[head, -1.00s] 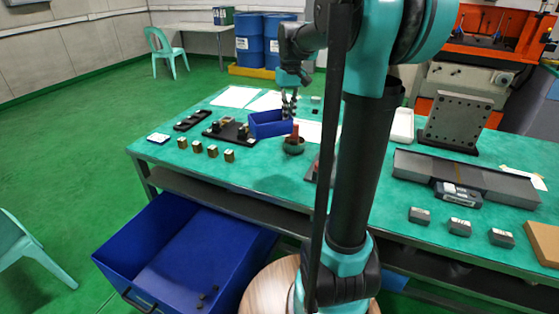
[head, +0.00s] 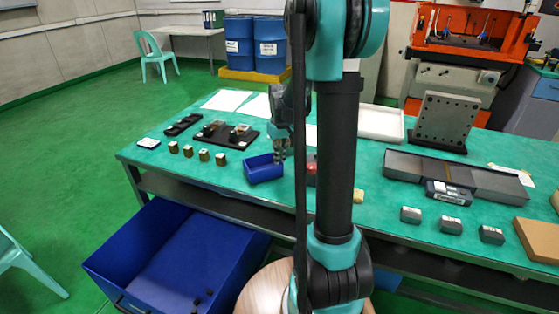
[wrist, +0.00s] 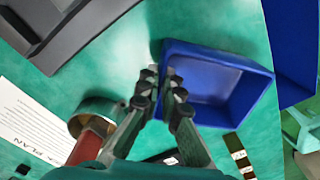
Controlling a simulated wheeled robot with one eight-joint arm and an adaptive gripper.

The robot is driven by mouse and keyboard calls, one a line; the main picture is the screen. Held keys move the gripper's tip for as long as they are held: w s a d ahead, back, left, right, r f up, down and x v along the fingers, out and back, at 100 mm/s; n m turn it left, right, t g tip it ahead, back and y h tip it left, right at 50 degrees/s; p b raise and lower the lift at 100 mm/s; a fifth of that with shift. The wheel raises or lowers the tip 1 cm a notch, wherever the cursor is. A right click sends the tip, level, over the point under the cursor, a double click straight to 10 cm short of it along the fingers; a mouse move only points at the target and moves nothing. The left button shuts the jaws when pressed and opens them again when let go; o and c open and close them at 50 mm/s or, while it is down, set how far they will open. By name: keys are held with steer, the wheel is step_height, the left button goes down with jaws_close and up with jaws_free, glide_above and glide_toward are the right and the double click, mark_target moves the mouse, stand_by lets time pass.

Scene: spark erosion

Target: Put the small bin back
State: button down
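The small blue bin (head: 264,172) is over the near part of the green table, open side up, in front of the black fixture plate. My gripper (head: 279,157) is at its right rim in the head view. In the wrist view the two fingers (wrist: 163,88) are close together on either side of one wall of the bin (wrist: 215,85), pinching it. The bin looks empty. I cannot tell whether its base touches the table. A large blue bin (head: 180,255) stands low in front of the table, with a few small dark pieces inside.
Several brass blocks (head: 204,155) stand left of the small bin, near the black fixture plate (head: 225,136). A round cup (wrist: 98,112) with a red object is beside my gripper. A printed sheet (wrist: 30,120) lies nearby. My arm hides the table's middle.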

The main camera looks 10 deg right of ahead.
steer(key=shift+f, duration=0.25)
steer(key=shift+f, duration=0.1)
steer(key=c, duration=1.7)
jaws_free()
step_height(320, 180, up, 12)
steer(key=shift+d+r, duration=0.1)
steer(key=shift+r, duration=0.05)
